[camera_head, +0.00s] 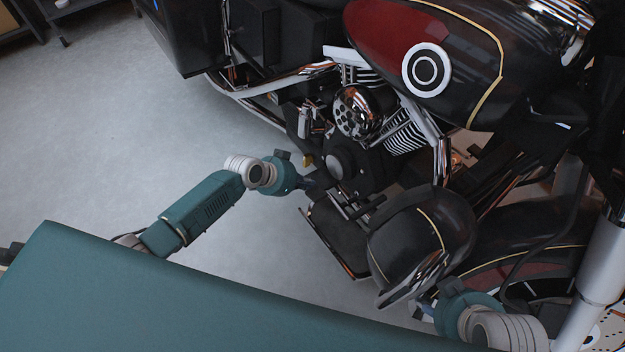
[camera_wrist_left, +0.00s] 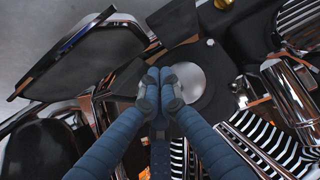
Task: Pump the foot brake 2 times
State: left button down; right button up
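The motorcycle (camera_head: 390,130) stands on the right side of the head view. A dark bar that looks like the foot brake (camera_head: 370,206) sits above the flat black footboard (camera_head: 335,235), low on the bike's side. The footboard also shows at the upper left of the left wrist view (camera_wrist_left: 90,58). My left gripper (camera_head: 318,183) is beside the engine, just above the footboard. Its fingertips are together in the left wrist view (camera_wrist_left: 160,85), with nothing seen between them, in front of a round engine cover. My right gripper (camera_head: 420,308) is near the front fender; its fingers are mostly hidden.
A rounded black engine guard cover (camera_head: 408,243) with chrome trim stands right of the footboard. Chrome exhaust pipes (camera_head: 285,80) run toward the upper left. The grey floor (camera_head: 120,110) to the left is clear.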

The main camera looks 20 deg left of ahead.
pick_arm(q)
jog(key=shift+s+f, duration=0.25)
jog(key=shift+s, duration=0.15)
jog(key=v, duration=1.2)
jog(key=shift+w+r, duration=0.2)
jog(key=shift+w, duration=0.1)
